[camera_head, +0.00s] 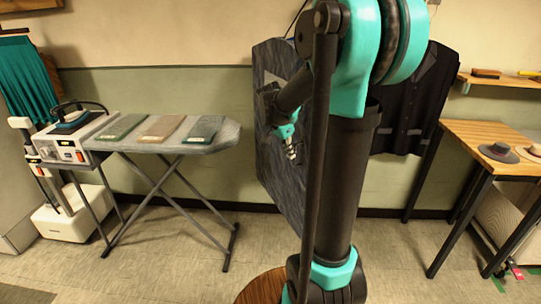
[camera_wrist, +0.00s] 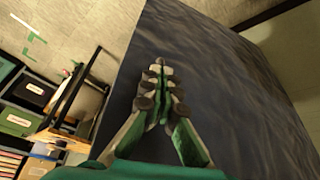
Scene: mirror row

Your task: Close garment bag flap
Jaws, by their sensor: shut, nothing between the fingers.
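The garment bag flap (camera_head: 272,160) is a large dark blue-grey panel hanging upright behind my arm in the head view. My gripper (camera_head: 291,152) is at the flap's right side, shut and empty. In the wrist view the shut fingertips (camera_wrist: 160,72) lie in front of the dark, wrinkled flap surface (camera_wrist: 225,85). I cannot tell whether they touch it.
An ironing board (camera_head: 215,136) with folded cloths and an iron (camera_head: 72,116) stands at the left. A wooden table (camera_head: 492,133) with hats stands at the right, below a shelf (camera_head: 500,82). Storage boxes (camera_wrist: 30,92) show in the wrist view. The floor between board and flap is clear.

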